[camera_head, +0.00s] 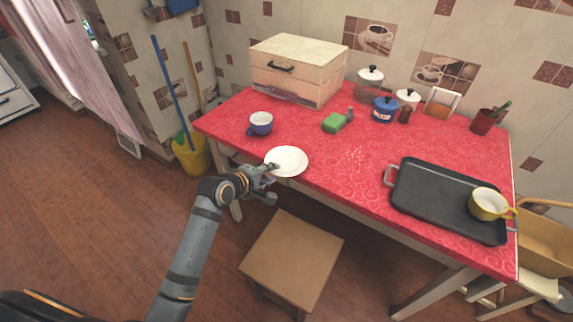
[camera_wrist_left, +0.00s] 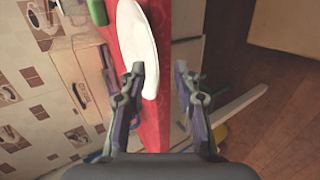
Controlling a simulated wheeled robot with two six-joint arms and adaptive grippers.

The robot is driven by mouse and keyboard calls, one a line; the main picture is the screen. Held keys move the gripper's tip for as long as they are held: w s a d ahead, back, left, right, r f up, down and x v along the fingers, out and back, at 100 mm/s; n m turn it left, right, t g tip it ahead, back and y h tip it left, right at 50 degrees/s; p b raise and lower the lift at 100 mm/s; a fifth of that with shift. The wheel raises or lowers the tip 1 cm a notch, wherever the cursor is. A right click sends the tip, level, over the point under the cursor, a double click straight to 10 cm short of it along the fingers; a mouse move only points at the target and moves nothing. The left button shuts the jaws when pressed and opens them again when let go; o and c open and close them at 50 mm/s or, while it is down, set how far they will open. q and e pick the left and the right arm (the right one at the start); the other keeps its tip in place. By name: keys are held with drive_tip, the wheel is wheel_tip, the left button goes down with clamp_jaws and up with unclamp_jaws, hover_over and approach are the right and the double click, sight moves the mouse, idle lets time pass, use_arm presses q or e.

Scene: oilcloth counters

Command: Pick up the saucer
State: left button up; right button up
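The white saucer (camera_head: 289,160) lies at the front edge of the red-covered table (camera_head: 330,172), left of the middle. My left gripper (camera_head: 273,182) is at its near left rim. One finger reaches the rim and the other is lower, out past the table edge. The left wrist view shows the saucer (camera_wrist_left: 138,45) ahead of the left gripper (camera_wrist_left: 159,72). Its fingers are apart with nothing held between them. One finger overlaps the saucer's near end; I cannot tell if it touches. My right gripper is not in view.
A blue cup (camera_head: 261,123) stands behind and left of the saucer, and a green sponge (camera_head: 334,122) behind and right. A black tray (camera_head: 425,203) with a yellow cup (camera_head: 488,203) is at the right. A stool (camera_head: 292,258) stands below the front edge.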

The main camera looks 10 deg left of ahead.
use_arm(q)
clamp_jaws()
idle(0.4)
drive_tip(key=shift+r, duration=0.1)
drive_tip(key=s+a+r+p, duration=1)
drive_tip(key=r+p, duration=0.3)
drive_tip(key=p, duration=0.1)
drive_tip(key=shift+p, duration=0.35)
